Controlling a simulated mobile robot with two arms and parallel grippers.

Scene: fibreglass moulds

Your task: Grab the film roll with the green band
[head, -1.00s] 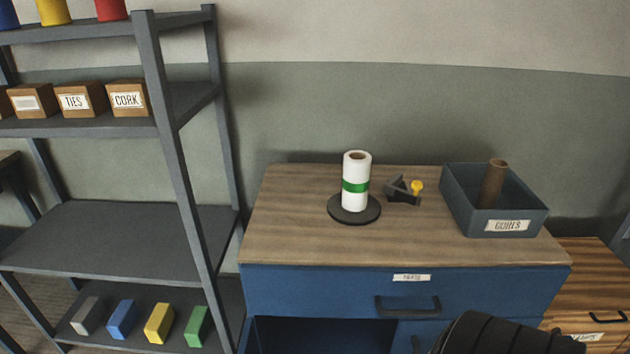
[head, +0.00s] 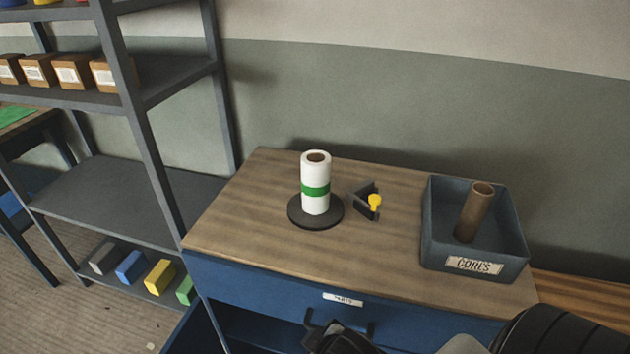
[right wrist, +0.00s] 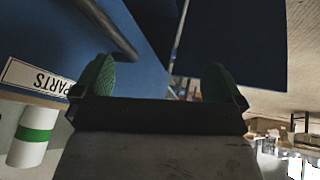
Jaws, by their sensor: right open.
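The white film roll with the green band (head: 316,182) stands upright on a round dark base (head: 316,214) on the wooden cabinet top. It also shows upside down at the lower left of the right wrist view (right wrist: 34,135). My right gripper (right wrist: 155,80) is open and empty, its two green-padded fingers apart, in front of the blue cabinet front. In the head view my right gripper (head: 338,335) shows at the bottom edge, below and nearer than the roll, and is not touching it. My left gripper is not in view.
A dark angled holder with a yellow knob (head: 374,203) sits just right of the roll. A grey CORES bin (head: 473,264) with a brown tube (head: 475,212) stands farther right. A metal shelf (head: 140,110) rises at the left. The cabinet top left of the roll is clear.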

